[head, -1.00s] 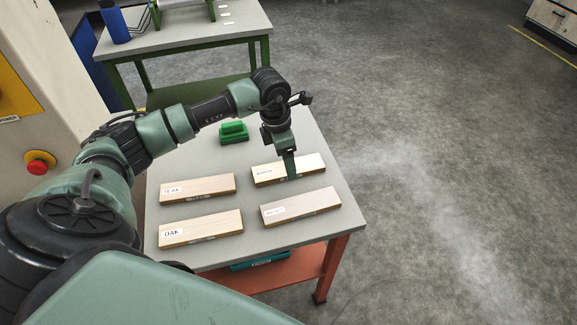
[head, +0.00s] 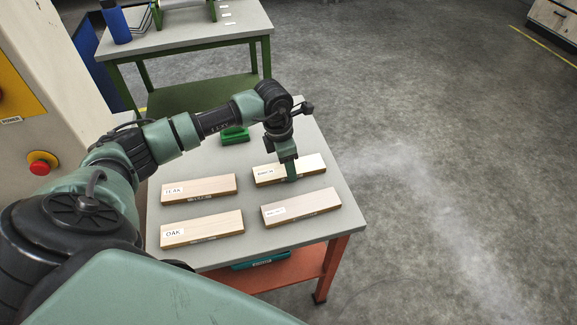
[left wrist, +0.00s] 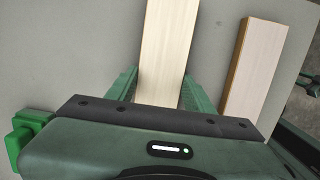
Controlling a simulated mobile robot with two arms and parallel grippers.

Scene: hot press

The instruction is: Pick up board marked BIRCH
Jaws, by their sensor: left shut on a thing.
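Several flat wooden boards lie on the grey tabletop (head: 310,135). The back right board (head: 313,163) is pale, and its small label is too blurred to read for certain. My left gripper (head: 291,172) comes down over this board and is shut on it; in the left wrist view the board (left wrist: 168,40) lies between the green fingers. It appears to rest on the table. The front right board (head: 310,205) also has an unreadable label. The front left board (head: 210,228) reads OAK, and the back left board (head: 207,188) seems to read TEAK. My right gripper is not in view.
A green block-like object (head: 235,136) stands at the back of the table, behind the boards. A machine with a red button (head: 41,163) stands on the left. A second table (head: 185,35) with a blue bottle (head: 115,22) is behind. Floor is open to the right.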

